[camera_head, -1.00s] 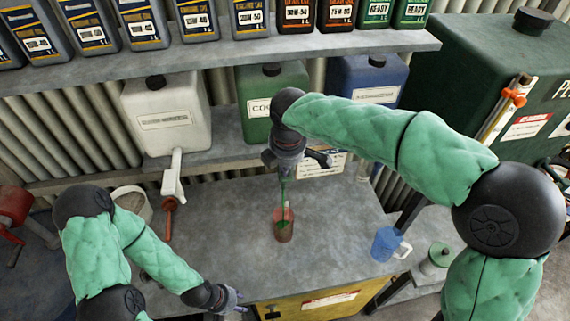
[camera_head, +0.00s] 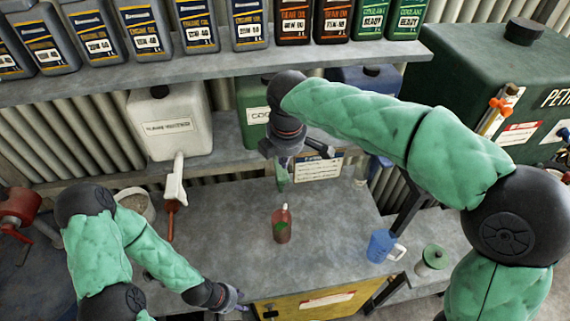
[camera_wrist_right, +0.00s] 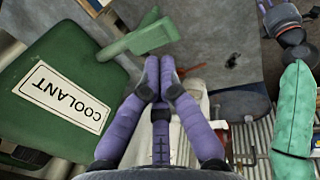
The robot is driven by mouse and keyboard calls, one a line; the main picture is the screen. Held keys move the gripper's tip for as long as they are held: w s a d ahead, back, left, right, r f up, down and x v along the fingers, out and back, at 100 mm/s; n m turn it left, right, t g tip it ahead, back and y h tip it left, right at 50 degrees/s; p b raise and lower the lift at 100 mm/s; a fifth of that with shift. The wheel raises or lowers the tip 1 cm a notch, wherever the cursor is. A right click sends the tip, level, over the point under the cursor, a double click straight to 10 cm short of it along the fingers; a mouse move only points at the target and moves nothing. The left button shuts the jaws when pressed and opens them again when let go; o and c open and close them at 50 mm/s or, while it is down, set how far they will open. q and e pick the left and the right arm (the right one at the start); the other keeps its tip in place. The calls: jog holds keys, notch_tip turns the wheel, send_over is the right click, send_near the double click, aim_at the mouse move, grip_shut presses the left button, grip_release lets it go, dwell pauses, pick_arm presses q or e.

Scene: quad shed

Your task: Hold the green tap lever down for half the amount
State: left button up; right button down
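The green coolant can (camera_head: 254,112) stands on the shelf, partly behind my right arm. It fills the left of the right wrist view (camera_wrist_right: 65,95). Its green tap lever (camera_wrist_right: 152,37) juts out there, just beyond my right gripper (camera_wrist_right: 159,62). The fingers are together with nothing seen between them, and appear apart from the lever. In the head view a green spout (camera_head: 282,182) hangs below my right wrist. A red container (camera_head: 281,226) with a green patch stands upright on the bench below. My left gripper (camera_head: 234,298) is low over the bench's front edge, fingers unclear.
A white can (camera_head: 172,122) with a white spout stands left of the coolant can. A blue jug (camera_head: 383,245) stands at the bench's right. A green petrol tank (camera_head: 480,85) fills the right back. The bench middle (camera_head: 235,215) is clear around the red container.

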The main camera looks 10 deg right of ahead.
jog(key=v, duration=0.6)
jog(key=shift+w+a+r, duration=0.15)
jog(key=shift+r, duration=0.3)
dwell(0.4)
